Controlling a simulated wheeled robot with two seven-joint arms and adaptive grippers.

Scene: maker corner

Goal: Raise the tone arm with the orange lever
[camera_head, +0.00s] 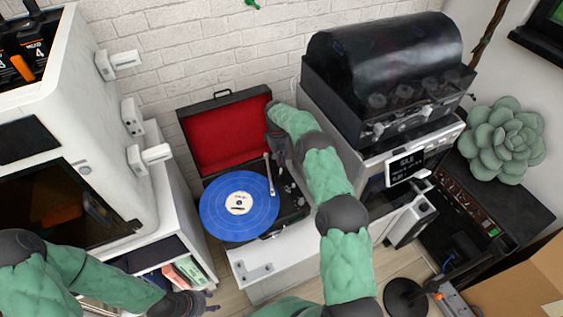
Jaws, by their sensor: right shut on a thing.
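The record player stands open, with a red-lined lid (222,135) and a blue record (222,215) on its platter. The pale tone arm (269,172) lies along the record's right side; whether its tip touches the record is too small to tell. My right gripper (279,160) is at the player's right rear, beside the tone arm, its fingers largely hidden by my own arm. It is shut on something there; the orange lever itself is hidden. My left gripper (211,301) is at the bottom, left of centre, well away from the player, with its fingers apart and empty.
A white cabinet (270,266) supports the player. A large black-domed machine (385,65) stands close on the right, near my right arm. A white enclosure (85,110) stands left, with shelves of books (188,271) below. A green succulent (502,140) is at far right.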

